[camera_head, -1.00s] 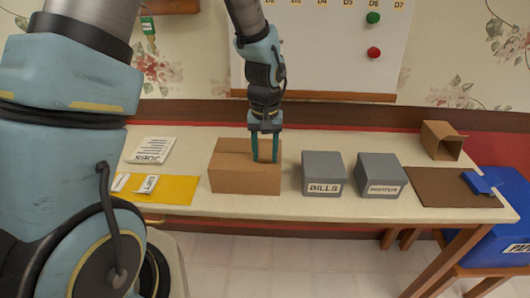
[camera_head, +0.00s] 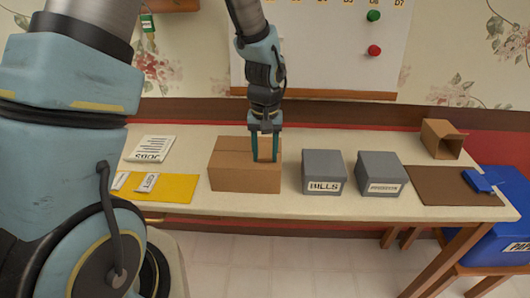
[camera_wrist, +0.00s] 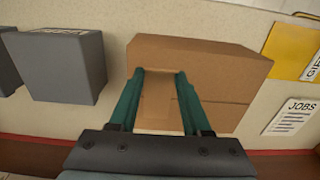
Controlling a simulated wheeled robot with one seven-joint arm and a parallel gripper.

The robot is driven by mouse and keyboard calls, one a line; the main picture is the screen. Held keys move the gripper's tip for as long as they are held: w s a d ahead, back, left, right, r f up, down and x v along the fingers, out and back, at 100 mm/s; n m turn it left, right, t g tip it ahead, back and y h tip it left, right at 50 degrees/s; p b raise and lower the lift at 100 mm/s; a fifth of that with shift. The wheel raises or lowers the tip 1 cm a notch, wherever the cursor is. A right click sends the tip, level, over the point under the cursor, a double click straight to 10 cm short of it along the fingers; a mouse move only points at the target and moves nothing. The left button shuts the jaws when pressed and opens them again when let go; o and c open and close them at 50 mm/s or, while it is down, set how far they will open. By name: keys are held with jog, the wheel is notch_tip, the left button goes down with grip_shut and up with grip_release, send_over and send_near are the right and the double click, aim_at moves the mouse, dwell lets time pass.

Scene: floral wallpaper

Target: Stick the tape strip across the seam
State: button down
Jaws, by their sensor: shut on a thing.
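The closed cardboard box (camera_head: 230,176) stands on the table, and it also shows in the wrist view (camera_wrist: 225,75). Its seam (camera_head: 232,151) runs left to right along the top. My gripper (camera_head: 264,158) points down over the right part of the box top; it also shows in the wrist view (camera_wrist: 160,72). Its two green fingers stand apart, with a light tan tape strip (camera_wrist: 158,103) between them, across the line of the seam. The strip is close in colour to the box, and I cannot tell whether it touches the top.
Two grey boxes, one labelled BILLS (camera_head: 323,165) and another (camera_head: 380,167), stand to the right. A yellow mat (camera_head: 178,190) with labels and a JOBS sheet (camera_head: 150,146) lie left. A brown mat (camera_head: 440,188) and an open carton (camera_head: 441,138) are at the far right.

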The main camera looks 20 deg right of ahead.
jog(key=shift+f, duration=0.15)
grip_release()
dwell(0.8)
jog(key=shift+r+p, duration=2.7)
jog(key=shift+r, duration=0.9)
jog(key=a+r+n+b, duration=0.1)
jog(key=a+r+n, duration=0.1)
jog(key=a, duration=1.2)
jog(key=a+r+n+t+b, duration=0.1)
jog(key=a+r, duration=0.3)
jog(key=a, duration=1)
jog(key=shift+a+n+t+b, duration=0.2)
jog(key=shift+n+t+b, duration=0.15)
jog(key=shift+b, duration=0.45)
